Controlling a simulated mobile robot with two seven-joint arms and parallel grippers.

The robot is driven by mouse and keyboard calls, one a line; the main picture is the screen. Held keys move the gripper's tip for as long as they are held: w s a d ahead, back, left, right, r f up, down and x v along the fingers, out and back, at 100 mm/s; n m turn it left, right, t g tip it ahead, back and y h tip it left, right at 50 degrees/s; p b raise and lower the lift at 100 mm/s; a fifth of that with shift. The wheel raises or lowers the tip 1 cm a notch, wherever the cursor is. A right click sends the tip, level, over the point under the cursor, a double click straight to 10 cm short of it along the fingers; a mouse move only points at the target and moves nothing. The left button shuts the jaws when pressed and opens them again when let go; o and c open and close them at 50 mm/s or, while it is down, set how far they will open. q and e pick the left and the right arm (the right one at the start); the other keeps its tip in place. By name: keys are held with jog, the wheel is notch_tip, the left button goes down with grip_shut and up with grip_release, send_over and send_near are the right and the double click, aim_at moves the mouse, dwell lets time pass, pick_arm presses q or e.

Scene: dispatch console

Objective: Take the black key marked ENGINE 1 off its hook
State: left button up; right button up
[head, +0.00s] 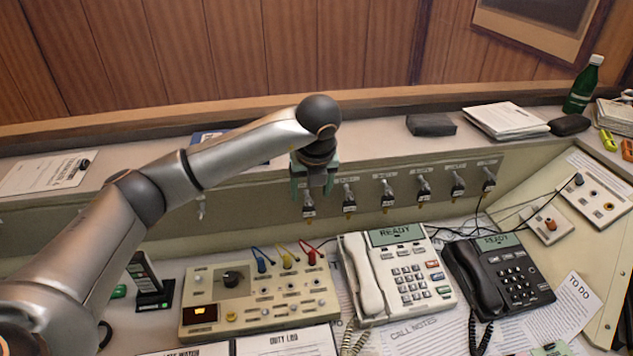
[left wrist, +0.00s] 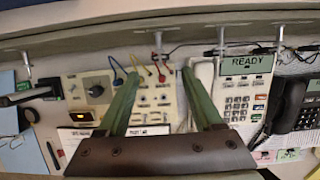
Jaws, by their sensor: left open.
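Several dark-headed keys with yellowish tags hang in a row on hooks along the console's upright panel in the head view. The labels above them are too small to read, so I cannot tell which key is ENGINE 1. The leftmost hanging key (head: 308,207) is just below my left gripper (head: 314,188), which partly covers its hook. The left gripper is open, its green fingers apart and nothing seen held between them. In the left wrist view, a hook (left wrist: 158,42) shows beyond and between the fingertips (left wrist: 158,72). My right gripper is not in view.
Below the panel are a beige switch box (head: 255,300) with coloured plugs, a white phone (head: 410,275) and a black phone (head: 510,275). A bare hook (head: 201,208) is left of the keys. A black case (head: 431,125) and a green bottle (head: 583,88) stand on the ledge.

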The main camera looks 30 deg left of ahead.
aim_at(309, 206)
pick_arm(q)
jog(key=shift+a+f+b, duration=0.1)
jog(key=shift+f+b, duration=0.2)
jog(key=shift+f, duration=0.35)
jog(key=b+x, duration=0.3)
jog(key=x, duration=0.2)
jog(key=shift+f, duration=0.1)
jog(key=shift+b+x, duration=0.8)
jog(key=shift+x, duration=0.05)
jog(key=shift+w, duration=0.2)
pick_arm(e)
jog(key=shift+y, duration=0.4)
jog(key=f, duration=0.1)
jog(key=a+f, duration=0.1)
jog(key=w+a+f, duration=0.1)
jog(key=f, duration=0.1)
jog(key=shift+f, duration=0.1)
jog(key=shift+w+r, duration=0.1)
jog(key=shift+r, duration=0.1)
pick_arm(q)
grip_shut()
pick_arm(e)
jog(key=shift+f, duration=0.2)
